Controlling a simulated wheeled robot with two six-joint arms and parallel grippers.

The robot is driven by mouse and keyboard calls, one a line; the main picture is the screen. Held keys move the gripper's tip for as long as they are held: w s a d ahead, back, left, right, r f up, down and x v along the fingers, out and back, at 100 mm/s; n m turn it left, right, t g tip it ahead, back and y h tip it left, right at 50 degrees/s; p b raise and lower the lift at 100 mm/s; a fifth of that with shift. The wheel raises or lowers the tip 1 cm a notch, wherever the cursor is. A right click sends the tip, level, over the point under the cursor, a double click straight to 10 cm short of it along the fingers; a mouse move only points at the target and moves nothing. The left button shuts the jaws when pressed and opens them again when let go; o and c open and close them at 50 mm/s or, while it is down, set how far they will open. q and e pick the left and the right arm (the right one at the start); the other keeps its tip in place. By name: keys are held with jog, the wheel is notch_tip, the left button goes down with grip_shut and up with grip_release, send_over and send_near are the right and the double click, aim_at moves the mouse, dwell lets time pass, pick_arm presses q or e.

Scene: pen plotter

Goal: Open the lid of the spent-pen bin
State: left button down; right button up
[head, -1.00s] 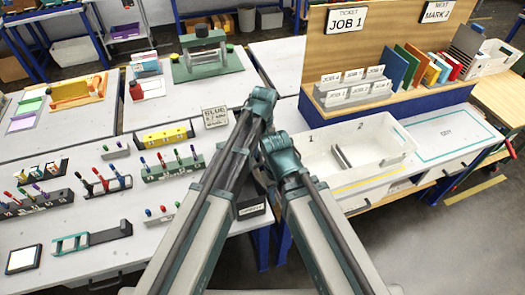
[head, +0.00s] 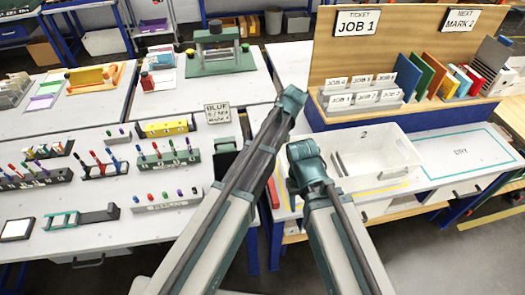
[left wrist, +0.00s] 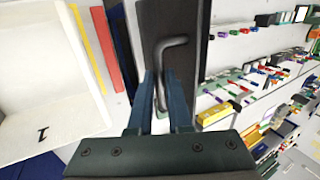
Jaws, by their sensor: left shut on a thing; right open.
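The lid (left wrist: 158,22) of the spent-pen bin is a dark panel in the left wrist view, with a grey bent handle (left wrist: 176,44). My left gripper (left wrist: 164,88) is shut on this handle. In the head view my own arm hides the left jaws and much of the bin. A dark box-like shape (head: 225,160) shows just left of that arm at the bench's right edge; how far the lid is raised is unclear. My right gripper (head: 306,168) is open and empty, in front of the white tray; its fingertips are hard to make out.
A white tray (head: 398,158) with numbered compartments stands right of my arms. Pen racks (head: 165,160) and a yellow block (head: 166,127) stand on the left bench. A ticket board (head: 400,50) with folders stands behind. The dry area (head: 460,152) at right is clear.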

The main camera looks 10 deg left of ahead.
pick_arm(q)
jog(key=shift+w+d+f+y, duration=0.15)
jog(key=shift+w+d+y, duration=0.1)
jog(key=shift+d+y, duration=0.05)
pick_arm(e)
jog(key=shift+f, duration=0.45)
jog(key=shift+a, duration=0.1)
pick_arm(q)
jog(key=c, duration=0.8)
grip_release()
jog(key=shift+c, duration=0.2)
pick_arm(e)
jog(key=shift+r, duration=0.15)
